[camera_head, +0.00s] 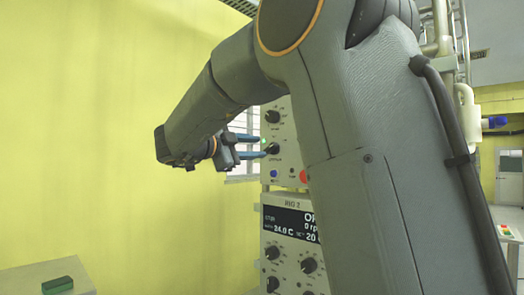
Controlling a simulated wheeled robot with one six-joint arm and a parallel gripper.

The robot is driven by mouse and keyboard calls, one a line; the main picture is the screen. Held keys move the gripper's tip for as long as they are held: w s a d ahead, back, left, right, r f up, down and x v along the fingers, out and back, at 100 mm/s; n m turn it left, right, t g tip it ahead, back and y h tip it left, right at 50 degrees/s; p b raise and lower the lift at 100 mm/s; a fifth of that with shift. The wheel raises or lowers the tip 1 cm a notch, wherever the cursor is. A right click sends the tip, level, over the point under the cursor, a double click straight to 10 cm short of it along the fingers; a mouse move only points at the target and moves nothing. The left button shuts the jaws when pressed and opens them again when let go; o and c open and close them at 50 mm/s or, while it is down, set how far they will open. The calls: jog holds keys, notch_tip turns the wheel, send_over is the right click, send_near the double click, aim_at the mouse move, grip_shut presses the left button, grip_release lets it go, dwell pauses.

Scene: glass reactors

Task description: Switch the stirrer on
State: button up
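My gripper (262,147) reaches from the left toward the upper control panel (284,133). Its two blue fingers are parted, one above the other, with the tips close to a black knob (273,149). Whether they touch the knob I cannot tell. The label under this knob is too small to read surely. A small green light shows just above the knob. A second black knob (272,116) sits higher on the panel. Below, the RIG 2 display (291,222) shows 24.0 C, and "0 r" with the rest cut off. My arm hides the panel's right side.
A blue button (274,174) and a red button (304,176) sit low on the upper panel. More black knobs (272,253) are under the display. A green block (59,285) lies on a grey surface (28,278) at lower left. Pipes (465,120) stand at right.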

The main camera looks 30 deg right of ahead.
jog(key=shift+v, duration=1.4)
